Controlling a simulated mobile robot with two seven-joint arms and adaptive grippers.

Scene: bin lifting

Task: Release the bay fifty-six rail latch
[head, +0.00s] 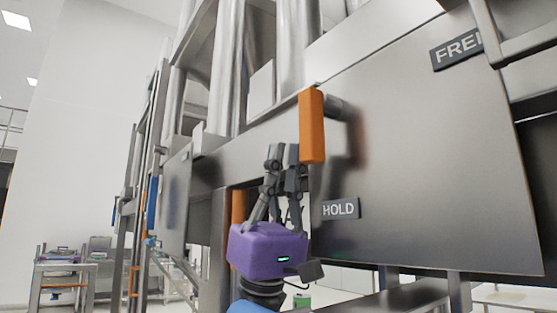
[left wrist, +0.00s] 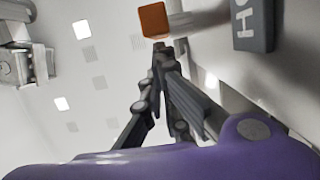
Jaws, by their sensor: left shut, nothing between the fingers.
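An orange latch handle (head: 311,126) hangs upright on a short round pin at the left of a large steel plate (head: 420,150). It also shows end-on in the left wrist view (left wrist: 154,20). A dark HOLD label (head: 338,209) is on the plate below the handle, and a FREE label (head: 457,48), partly cut off, is at its upper right. My left gripper (head: 283,150), with a purple body, points up, shut and empty. In the head view its fingertips are just left of the handle's lower part; I cannot tell whether they touch. No bay number is readable. My right gripper is out of view.
A steel frame with tall columns (head: 228,70) stands behind the handle. A second orange bar (head: 238,207) shows behind my gripper. A blue handle (head: 152,207) is further left. A steel cart (head: 65,272) stands at the far left. Open floor shows at the lower left.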

